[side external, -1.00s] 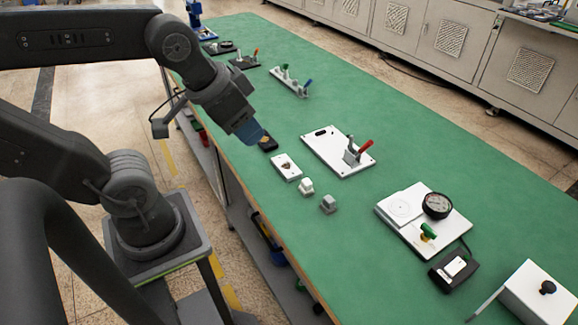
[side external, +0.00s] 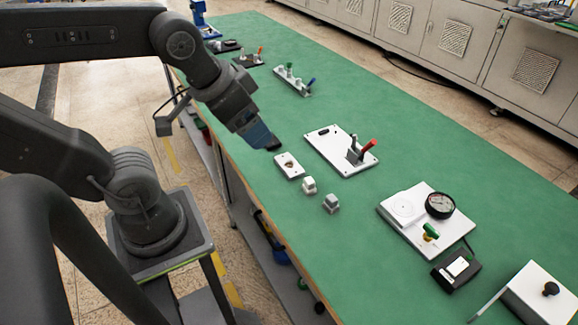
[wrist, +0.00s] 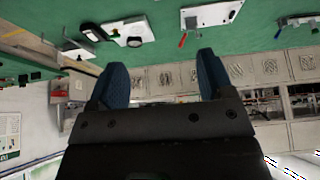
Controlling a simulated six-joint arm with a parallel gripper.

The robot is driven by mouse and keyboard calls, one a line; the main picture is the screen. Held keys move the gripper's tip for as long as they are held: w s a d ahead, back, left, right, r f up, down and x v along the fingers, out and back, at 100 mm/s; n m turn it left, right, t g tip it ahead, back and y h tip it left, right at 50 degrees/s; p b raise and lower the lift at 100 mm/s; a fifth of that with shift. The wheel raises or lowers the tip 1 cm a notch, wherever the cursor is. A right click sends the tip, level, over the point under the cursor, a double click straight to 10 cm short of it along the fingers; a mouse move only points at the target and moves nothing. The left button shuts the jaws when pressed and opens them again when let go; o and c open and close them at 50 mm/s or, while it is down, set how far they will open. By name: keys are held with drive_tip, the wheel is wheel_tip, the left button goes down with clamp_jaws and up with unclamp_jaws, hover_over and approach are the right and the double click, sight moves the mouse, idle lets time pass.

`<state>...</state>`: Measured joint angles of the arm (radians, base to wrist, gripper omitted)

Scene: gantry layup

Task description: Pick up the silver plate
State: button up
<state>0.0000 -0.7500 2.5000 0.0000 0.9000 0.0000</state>
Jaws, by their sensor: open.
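A small pale, silvery rectangular plate (side external: 289,166) with a dark mark in its middle lies flat on the green bench top in the side view. My gripper (side external: 262,140), with blue fingers, is just behind and left of that plate and above the bench, not touching it. The wrist view shows the two blue fingers of my gripper (wrist: 160,78) spread wide with nothing between them. I cannot make out the small plate in the wrist view. A dark block (side external: 273,144) is partly hidden by the fingertips.
Two small grey-white blocks (side external: 321,194) sit in front of the plate. A larger white plate (side external: 325,149) with a red-handled clamp (side external: 362,152) stands to the right. A gauge fixture (side external: 410,218) is farther right.

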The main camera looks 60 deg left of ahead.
drive_tip(key=shift+o, duration=0.7)
drive_tip(key=n+g+y, duration=0.2)
drive_tip(key=n+g, duration=0.4)
drive_tip(key=n, duration=1.2)
hover_over(290, 164)
drive_tip(key=d, duration=0.2)
wheel_tip(290, 164, down, 16)
drive_tip(key=f, duration=0.4)
drive_tip(key=a+f, duration=0.1)
drive_tip(key=f, duration=0.4)
drive_tip(key=a+f, duration=0.1)
drive_tip(key=f, duration=0.3)
drive_tip(key=shift+s+f, duration=0.1)
drive_tip(key=shift+f, duration=0.15)
drive_tip(key=shift+d, duration=0.1)
drive_tip(key=c, duration=1.1)
